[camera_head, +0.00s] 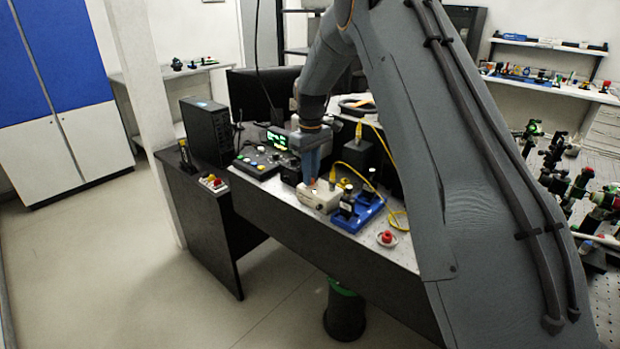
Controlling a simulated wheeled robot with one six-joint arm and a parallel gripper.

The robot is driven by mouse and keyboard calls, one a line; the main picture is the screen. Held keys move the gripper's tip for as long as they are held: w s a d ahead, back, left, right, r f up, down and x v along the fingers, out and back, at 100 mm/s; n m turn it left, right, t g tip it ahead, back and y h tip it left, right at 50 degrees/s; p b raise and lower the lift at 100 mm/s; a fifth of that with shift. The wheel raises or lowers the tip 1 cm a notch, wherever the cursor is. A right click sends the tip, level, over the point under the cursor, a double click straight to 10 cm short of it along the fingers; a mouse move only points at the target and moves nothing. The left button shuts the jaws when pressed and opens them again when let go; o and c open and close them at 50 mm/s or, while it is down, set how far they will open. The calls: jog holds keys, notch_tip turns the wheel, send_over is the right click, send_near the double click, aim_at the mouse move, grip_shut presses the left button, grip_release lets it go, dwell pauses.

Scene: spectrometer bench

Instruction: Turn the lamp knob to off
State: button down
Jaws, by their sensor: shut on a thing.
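A small white box (322,198), which looks like the lamp unit, sits near the front edge of the bench. My gripper (312,180) points down onto the left end of its top, with bluish fingers. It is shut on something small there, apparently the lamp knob. The knob itself is hidden between the fingers, and its setting cannot be read. A small orange-red spot shows at the fingertips.
A blue tray-like base (356,215) with black parts stands right of the box. A yellow cable (366,178) loops behind it. A red button (387,237) is near the front edge. A control panel (257,163) and black computer tower (207,132) are left.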

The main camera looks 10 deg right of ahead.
jog(key=n+b, duration=0.1)
jog(key=n, duration=0.3)
jog(key=shift+n, duration=0.3)
jog(key=n+b, duration=0.1)
jog(key=n, duration=0.3)
jog(key=shift+n, duration=0.4)
jog(key=c, duration=1.7)
grip_release()
jog(key=shift+o, duration=0.2)
jog(key=shift+s+r+b, duration=0.1)
jog(key=shift+r+b, duration=1.25)
jog(key=shift+r, duration=2.55)
